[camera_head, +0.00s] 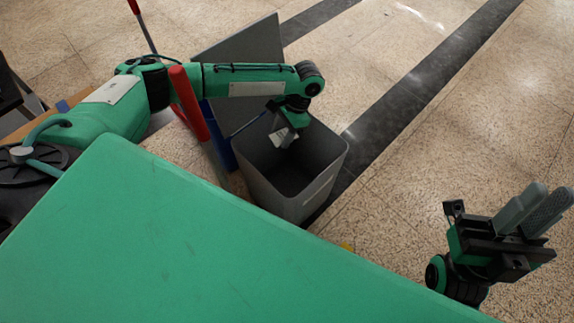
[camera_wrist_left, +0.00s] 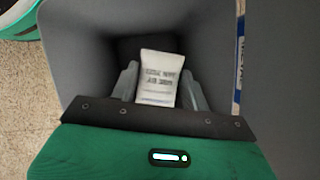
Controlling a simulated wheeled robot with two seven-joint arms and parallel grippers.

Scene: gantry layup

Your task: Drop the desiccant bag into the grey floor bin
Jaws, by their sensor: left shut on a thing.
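The grey floor bin (camera_head: 318,183) stands on the floor with its lid (camera_head: 243,50) tipped back and its mouth open. My left gripper (camera_head: 284,136) is over the bin's mouth, pointing down. It is shut on the white desiccant bag (camera_wrist_left: 160,77), which has printed text and hangs between the two fingers in the left wrist view. The dark inside of the bin (camera_wrist_left: 95,55) surrounds the bag in that view. My right gripper (camera_head: 537,205) is at the lower right, away from the bin, with its two grey fingers apart and nothing seen between them.
Red-handled poles (camera_head: 188,103) and a blue item (camera_head: 217,135) stand just left of the bin, close to my left arm. The speckled floor (camera_head: 410,180) to the right of the bin is clear, crossed by a dark stripe (camera_head: 385,115).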

